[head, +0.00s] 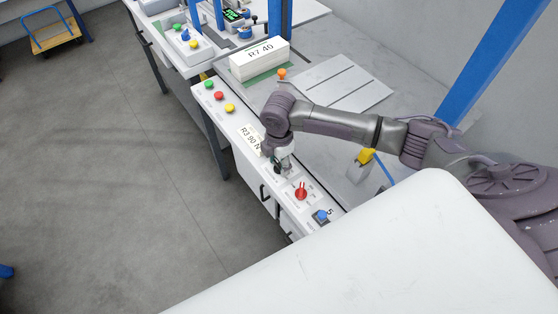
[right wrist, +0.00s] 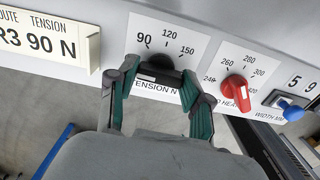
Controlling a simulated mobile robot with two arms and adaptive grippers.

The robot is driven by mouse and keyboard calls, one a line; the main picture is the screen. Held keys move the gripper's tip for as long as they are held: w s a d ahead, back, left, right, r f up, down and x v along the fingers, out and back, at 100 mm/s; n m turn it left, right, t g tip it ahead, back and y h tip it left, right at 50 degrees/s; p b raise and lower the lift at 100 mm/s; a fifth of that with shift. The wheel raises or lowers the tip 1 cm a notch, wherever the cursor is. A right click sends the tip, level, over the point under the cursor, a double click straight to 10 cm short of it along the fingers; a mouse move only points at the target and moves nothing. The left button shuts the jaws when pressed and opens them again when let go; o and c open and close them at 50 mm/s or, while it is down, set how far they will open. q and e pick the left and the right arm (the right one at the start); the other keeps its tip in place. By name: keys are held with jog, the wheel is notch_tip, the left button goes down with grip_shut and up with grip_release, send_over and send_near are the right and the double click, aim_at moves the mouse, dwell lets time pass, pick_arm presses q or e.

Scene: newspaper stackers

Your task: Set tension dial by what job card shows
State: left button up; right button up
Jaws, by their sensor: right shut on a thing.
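The job card (right wrist: 45,38) reads "R3 90 N" under "ROUTE TENSION" in the right wrist view; in the head view it stands on the panel (head: 250,139). The black tension dial (right wrist: 160,62) is on a white plate marked 90, 120 and 150, with "TENSION N" below. My right gripper (right wrist: 160,76) is shut on the dial, one green-padded finger on each side; in the head view it is over the panel (head: 283,166). The fingers partly cover the dial, and I cannot tell where its pointer stands. My left gripper is not in view.
A red heat dial (right wrist: 235,88) and a blue width knob (right wrist: 292,112) sit to the right of the tension dial. Green, red and yellow buttons (head: 219,96) are at the panel's far end. A white bundle marked "R7 40" (head: 260,60) stands behind.

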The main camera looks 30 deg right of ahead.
jog(key=m+p, duration=0.2)
jog(key=p, duration=0.1)
jog(key=m+p, duration=0.2)
jog(key=shift+s+r, duration=0.1)
jog(key=shift+r, duration=0.15)
jog(key=shift+m+p, duration=1.1)
jog(key=shift+p, duration=0.05)
jog(key=shift+f+m+p, duration=0.2)
jog(key=shift+m+p, duration=0.6)
jog(key=shift+m, duration=0.3)
jog(key=o, duration=1.2)
jog(key=shift+c, duration=0.2)
